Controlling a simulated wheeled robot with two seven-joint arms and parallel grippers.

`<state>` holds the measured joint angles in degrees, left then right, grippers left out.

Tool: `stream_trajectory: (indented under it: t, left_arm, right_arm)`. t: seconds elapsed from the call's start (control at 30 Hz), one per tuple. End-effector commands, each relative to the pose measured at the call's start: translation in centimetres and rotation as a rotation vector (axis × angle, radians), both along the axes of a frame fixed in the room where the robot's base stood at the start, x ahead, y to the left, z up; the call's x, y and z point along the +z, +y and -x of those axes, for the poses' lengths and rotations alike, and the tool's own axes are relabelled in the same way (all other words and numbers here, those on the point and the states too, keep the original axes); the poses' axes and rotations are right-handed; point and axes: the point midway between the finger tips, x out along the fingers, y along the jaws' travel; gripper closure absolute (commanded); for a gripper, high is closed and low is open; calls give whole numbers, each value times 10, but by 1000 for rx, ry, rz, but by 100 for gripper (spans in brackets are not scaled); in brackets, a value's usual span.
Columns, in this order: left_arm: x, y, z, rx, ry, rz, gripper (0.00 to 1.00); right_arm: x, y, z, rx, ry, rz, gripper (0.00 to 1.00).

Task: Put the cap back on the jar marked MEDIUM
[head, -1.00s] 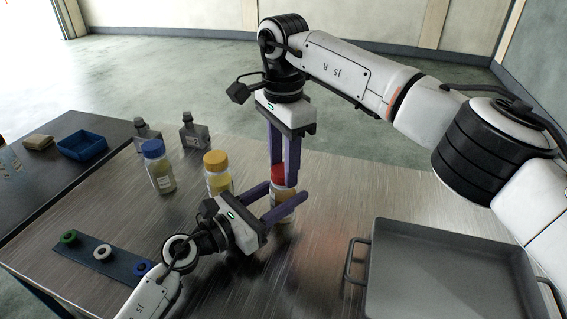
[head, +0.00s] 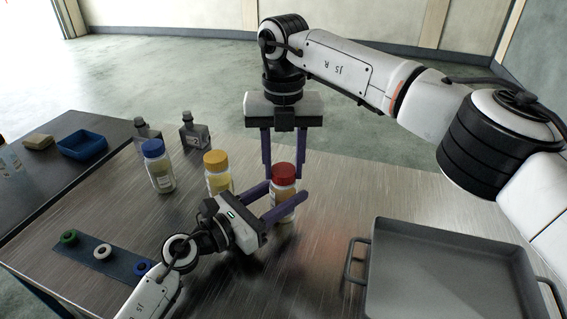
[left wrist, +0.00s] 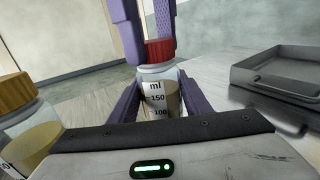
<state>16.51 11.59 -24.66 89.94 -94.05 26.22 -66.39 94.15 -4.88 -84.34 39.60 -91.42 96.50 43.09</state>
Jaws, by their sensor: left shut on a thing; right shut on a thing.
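A clear jar with a red cap stands on the metal table, its body (head: 283,209) between the fingers of my left gripper (head: 286,192), which is shut on it. The left wrist view shows its ml scale and amber liquid (left wrist: 160,98). The red cap (head: 285,171) sits level at the jar's mouth; whether it is threaded on cannot be told. My right gripper (head: 285,176) points down from above, shut on the cap with a finger on either side. A yellow-capped jar (head: 218,178) and a blue-capped jar (head: 158,170) stand to the left. No MEDIUM marking is readable.
Two grey bottles (head: 194,133) stand behind the jars. A strip (head: 117,262) with green, white and blue ringed pieces lies at front left. A grey metal tray (head: 440,285) with handles is at right. A blue bin (head: 82,146) sits on the dark side table.

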Motion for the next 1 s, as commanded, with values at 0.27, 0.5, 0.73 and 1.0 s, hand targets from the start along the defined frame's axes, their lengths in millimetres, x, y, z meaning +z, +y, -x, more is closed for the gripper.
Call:
stream_trajectory:
  t: [0.27, 0.5, 0.73, 1.0]
  left_arm:
    - [-1, 1, 0, 1, 1, -1, 100]
    - [0, 1, 0, 1, 1, -1, 100]
    - [0, 0, 0, 1, 0, -1, 100]
    - [-1, 0, 0, 1, 1, -1, 100]
  right_arm:
    - [0, 0, 0, 8, 1, -1, 44]
    - [1, 0, 0, 8, 0, 0, 44]
    - [21, 0, 0, 7, -2, -1, 44]
    - [46, 0, 0, 9, 0, -1, 44]
